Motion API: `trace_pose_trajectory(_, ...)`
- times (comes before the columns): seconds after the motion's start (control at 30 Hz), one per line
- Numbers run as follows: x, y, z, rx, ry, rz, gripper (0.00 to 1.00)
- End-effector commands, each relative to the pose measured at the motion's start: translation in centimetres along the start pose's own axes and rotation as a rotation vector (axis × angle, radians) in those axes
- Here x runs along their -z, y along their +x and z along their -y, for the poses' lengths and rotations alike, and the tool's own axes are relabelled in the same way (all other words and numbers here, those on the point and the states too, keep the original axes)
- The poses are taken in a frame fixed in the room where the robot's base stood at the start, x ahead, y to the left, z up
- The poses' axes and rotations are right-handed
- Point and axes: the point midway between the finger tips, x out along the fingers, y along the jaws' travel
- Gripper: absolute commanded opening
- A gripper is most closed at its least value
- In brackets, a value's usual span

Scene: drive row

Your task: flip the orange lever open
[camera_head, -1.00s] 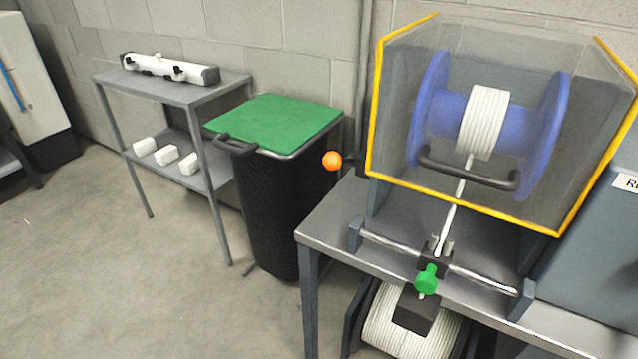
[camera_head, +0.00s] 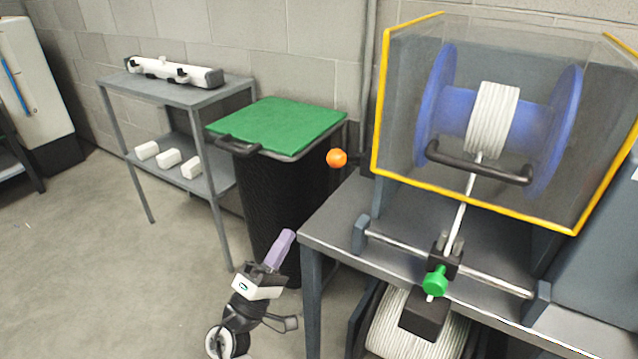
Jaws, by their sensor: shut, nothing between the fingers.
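The orange lever shows as a round orange knob (camera_head: 337,158) at the left side of the yellow-edged clear guard. A dark stub runs from the knob toward the guard's frame. My gripper (camera_head: 284,240) is at the bottom centre, in front of the black bin, below and to the left of the knob and clear of it. It is shut and empty, with pale purple fingers together pointing up and right.
The yellow-edged clear guard (camera_head: 376,110) covers a blue reel (camera_head: 440,110) of white cable on a grey bench (camera_head: 335,215). A green knob (camera_head: 435,281) sits on the rail in front. A black bin with a green lid (camera_head: 280,125) stands left of the bench, beside a grey shelf (camera_head: 175,88).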

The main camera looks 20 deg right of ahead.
Motion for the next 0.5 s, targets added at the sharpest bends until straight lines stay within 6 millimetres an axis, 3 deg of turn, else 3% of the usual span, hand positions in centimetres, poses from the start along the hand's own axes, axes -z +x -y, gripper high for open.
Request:
trace_pose_trajectory(0.1, -0.75, -0.10, 0.20, -0.019, -0.039, 0.018, 0.00)
trace_pose_trajectory(0.5, -0.72, 0.59, 0.01, -0.021, -0.038, 0.019, 0.00)
